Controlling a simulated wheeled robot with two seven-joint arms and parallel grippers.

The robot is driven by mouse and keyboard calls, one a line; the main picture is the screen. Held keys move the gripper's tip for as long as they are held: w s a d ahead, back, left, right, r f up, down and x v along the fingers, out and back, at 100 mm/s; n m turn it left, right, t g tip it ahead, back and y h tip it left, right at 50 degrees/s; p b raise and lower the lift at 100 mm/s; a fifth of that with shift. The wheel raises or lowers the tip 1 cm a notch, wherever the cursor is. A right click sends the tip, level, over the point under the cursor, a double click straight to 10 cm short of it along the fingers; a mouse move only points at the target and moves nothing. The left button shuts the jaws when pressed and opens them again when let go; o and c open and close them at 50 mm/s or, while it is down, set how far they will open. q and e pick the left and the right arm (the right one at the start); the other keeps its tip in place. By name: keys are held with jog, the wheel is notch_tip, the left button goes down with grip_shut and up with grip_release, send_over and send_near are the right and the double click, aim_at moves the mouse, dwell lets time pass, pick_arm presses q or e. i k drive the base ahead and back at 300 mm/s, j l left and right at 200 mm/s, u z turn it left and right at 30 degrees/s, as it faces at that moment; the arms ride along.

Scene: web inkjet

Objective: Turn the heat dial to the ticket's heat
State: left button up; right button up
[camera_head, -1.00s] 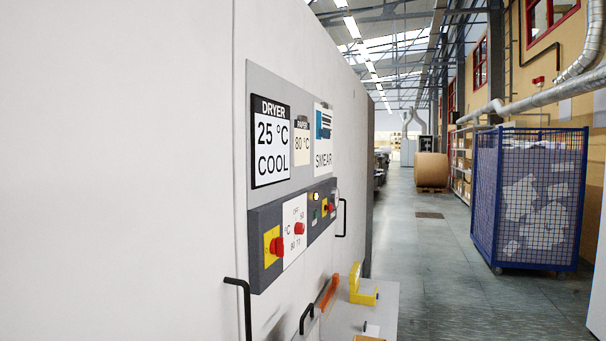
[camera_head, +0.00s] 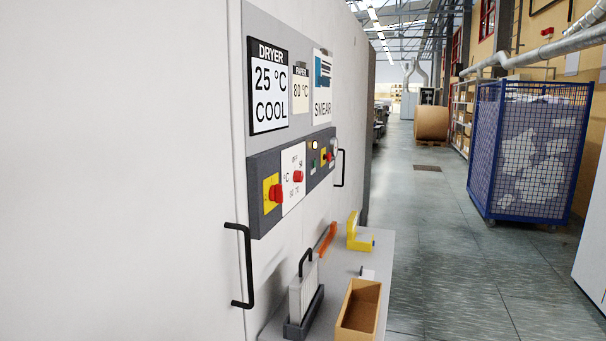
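The heat dial (camera_head: 298,177) is a red knob on a white plate marked °C, with small numbers around it. It sits on the dark grey control box (camera_head: 262,218) on the dryer's white side. Left of it is a red switch (camera_head: 275,193) on a yellow plate. Above, the dryer display (camera_head: 269,87) reads 25 °C COOL. A small paper card (camera_head: 300,90) reads 80 °C. Beside it a ticket with a blue picture (camera_head: 322,85) reads SMEAR. The dial's exact setting is too small to tell. Neither gripper is in view.
A black handle (camera_head: 247,268) sticks out from the panel at lower left. A shelf below holds a grey filter-like block (camera_head: 301,295), an open brown box (camera_head: 359,310), an orange tool (camera_head: 327,240) and a yellow item (camera_head: 356,235). A blue mesh cage (camera_head: 530,150) stands right; the aisle floor is open.

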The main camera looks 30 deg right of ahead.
aim_at(298, 175)
jog(key=l, duration=1.2)
jog(key=i+l+z, duration=0.15)
jog(key=l, duration=1.05)
jog(key=k, duration=0.05)
